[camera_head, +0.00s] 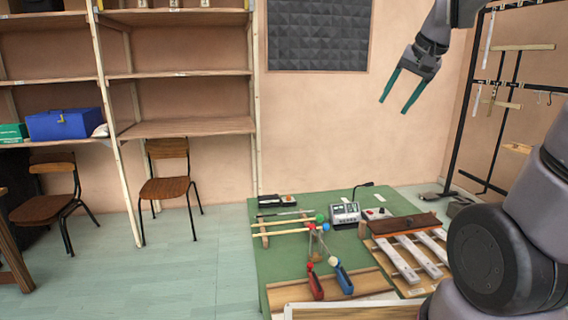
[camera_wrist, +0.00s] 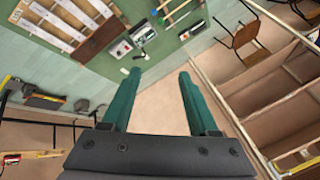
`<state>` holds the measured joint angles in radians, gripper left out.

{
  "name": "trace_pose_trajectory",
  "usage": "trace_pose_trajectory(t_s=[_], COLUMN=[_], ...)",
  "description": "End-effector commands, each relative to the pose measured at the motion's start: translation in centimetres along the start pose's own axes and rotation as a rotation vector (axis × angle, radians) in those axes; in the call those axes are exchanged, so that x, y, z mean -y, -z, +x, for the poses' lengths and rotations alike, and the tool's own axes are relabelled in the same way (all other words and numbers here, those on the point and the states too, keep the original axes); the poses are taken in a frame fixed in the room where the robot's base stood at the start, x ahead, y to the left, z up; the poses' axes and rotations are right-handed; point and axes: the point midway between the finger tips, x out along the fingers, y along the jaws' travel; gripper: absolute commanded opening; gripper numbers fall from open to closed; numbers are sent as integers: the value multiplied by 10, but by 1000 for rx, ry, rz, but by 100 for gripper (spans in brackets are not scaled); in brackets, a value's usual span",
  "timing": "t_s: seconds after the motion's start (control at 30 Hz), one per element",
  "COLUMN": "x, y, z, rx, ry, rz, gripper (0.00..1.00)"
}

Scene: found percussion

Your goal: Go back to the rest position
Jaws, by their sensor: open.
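My gripper (camera_head: 403,91) hangs in the air at the upper right of the head view, in front of the back wall and well above the table. Its two green fingers are spread apart with nothing between them. In the wrist view the gripper (camera_wrist: 160,100) is also open and empty, with bare wall and floor showing between the fingers. The green table (camera_head: 270,268) stands below it, apart from the fingers.
The table holds mallets on a wooden rack (camera_head: 265,241), a red-handled tool (camera_head: 315,286), a blue-handled tool (camera_head: 344,280), a grey device (camera_head: 345,213) and metal bars (camera_head: 397,261). A black rack (camera_head: 468,110) stands right. Shelves (camera_head: 185,128) and chairs (camera_head: 165,187) are left.

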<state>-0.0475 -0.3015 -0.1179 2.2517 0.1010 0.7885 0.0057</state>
Motion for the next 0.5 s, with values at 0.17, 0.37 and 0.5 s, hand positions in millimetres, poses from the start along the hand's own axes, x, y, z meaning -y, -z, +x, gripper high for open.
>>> trace_pose_trajectory(t_s=[0.17,0.37,0.5], x=[-7,-20,-26], y=[-54,-104,-122], z=[-43,-68,-74], rx=[-28,-55,-67], ry=[21,22,17], rz=[-53,-102,-122], gripper=[60,60,60])
